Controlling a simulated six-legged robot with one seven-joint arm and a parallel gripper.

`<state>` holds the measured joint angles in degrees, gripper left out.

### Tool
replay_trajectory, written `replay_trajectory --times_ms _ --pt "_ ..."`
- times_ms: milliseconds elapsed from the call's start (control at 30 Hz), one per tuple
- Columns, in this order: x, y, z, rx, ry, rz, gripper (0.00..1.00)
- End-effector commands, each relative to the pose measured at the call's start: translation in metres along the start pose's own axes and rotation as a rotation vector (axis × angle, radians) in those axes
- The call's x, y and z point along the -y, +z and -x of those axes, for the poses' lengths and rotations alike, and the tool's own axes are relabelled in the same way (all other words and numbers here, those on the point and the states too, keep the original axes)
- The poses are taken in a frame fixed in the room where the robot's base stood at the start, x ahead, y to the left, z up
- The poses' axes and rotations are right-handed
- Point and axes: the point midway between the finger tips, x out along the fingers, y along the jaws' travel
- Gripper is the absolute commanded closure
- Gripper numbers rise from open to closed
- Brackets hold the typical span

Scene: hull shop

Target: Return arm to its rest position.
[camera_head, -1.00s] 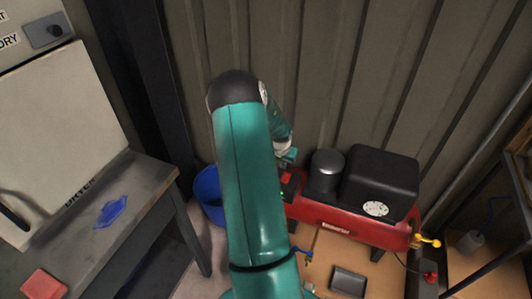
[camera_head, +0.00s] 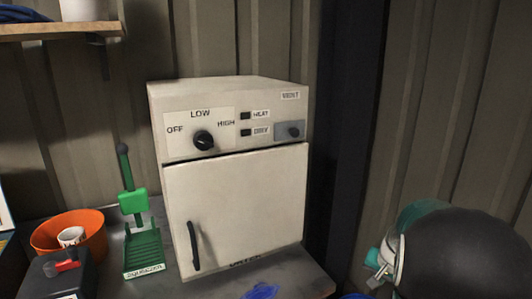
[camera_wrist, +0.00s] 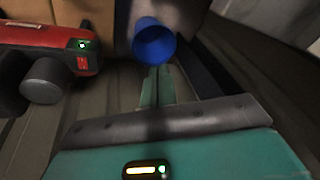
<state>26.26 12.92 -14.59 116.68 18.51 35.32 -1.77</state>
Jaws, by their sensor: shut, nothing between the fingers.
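My gripper (camera_wrist: 158,88) shows in the wrist view as narrow teal fingers close together beyond a grey-edged teal housing. It is shut and holds nothing. In the head view, my arm (camera_head: 465,255) is at the lower right corner, a rounded black joint with teal parts beside it. Most of the arm is out of that frame.
A cream oven (camera_head: 235,215) stands on a grey bench, with a green stand (camera_head: 135,205) and an orange bowl (camera_head: 88,238) to its left. A blue bucket (camera_wrist: 154,42) and red compressor (camera_wrist: 45,37) show in the wrist view. Corrugated wall stands behind.

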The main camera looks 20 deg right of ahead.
Motion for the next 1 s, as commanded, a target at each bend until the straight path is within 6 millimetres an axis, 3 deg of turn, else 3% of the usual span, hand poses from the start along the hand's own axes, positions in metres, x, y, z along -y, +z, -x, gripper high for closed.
replay_trajectory --times_ms 33,200,433,600,800,1000 --pt "0.022 0.013 0.020 -0.006 -0.025 0.053 1.00" --pt "0.074 0.065 0.073 -0.008 -0.085 0.224 1.00" --pt "0.115 0.144 0.136 -0.028 -0.140 0.459 1.00" --pt "0.124 0.204 0.173 -0.058 -0.162 0.630 1.00" --pt "0.117 0.262 0.201 -0.106 -0.168 0.806 1.00" --pt "0.108 0.286 0.210 -0.132 -0.163 0.880 1.00"
